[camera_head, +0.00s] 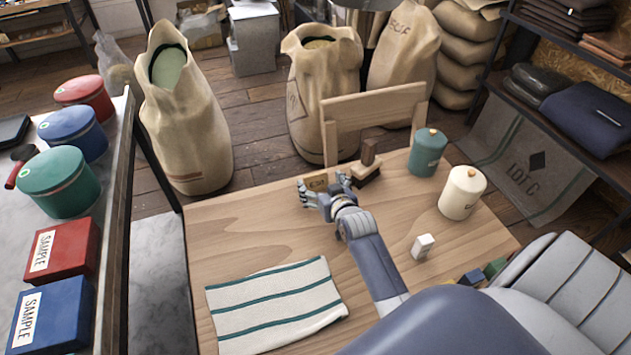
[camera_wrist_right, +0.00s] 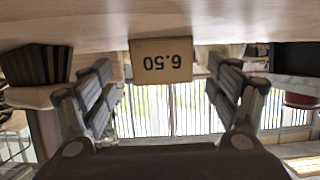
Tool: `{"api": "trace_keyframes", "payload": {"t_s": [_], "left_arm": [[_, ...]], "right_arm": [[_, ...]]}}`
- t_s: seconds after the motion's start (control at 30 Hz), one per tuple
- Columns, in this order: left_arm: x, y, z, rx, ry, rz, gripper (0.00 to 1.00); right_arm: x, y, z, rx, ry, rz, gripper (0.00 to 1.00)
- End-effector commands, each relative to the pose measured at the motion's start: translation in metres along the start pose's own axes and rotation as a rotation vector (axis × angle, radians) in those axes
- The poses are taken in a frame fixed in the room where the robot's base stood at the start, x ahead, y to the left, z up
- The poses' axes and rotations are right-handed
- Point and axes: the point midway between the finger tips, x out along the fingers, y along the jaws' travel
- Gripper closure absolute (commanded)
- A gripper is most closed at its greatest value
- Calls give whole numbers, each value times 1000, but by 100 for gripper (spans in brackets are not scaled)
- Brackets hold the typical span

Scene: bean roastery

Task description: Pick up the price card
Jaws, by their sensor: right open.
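The price card (camera_head: 317,182) is a small tan card on the wooden table, at my right gripper in the head view. In the right wrist view the price card (camera_wrist_right: 161,61) reads "6.50" upside down, between the two fingers and beyond their tips. My right gripper (camera_head: 326,191) is open, low over the table, with its fingers on either side of the card; it also shows in the right wrist view (camera_wrist_right: 163,80). I cannot tell whether a finger touches the card. My left gripper is not in view.
On the wooden table (camera_head: 250,235), a brush (camera_head: 368,165) stands just right of the card. A teal canister (camera_head: 428,152), a cream canister (camera_head: 462,192) and a small white block (camera_head: 423,246) are farther right. A striped cloth (camera_head: 275,305) lies at the front left.

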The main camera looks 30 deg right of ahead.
Motion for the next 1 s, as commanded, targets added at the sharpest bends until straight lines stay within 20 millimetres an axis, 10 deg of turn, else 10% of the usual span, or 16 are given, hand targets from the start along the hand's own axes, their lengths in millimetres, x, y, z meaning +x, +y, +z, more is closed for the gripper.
{"api": "trace_keyframes", "payload": {"t_s": [0.57,0.77,1.0], "left_arm": [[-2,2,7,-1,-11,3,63],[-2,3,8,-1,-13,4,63],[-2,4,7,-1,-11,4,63]], "right_arm": [[38,-3,-3,0,0,0,18],[37,-2,-3,-1,0,0,57],[37,-2,-3,-1,0,0,59]]}}
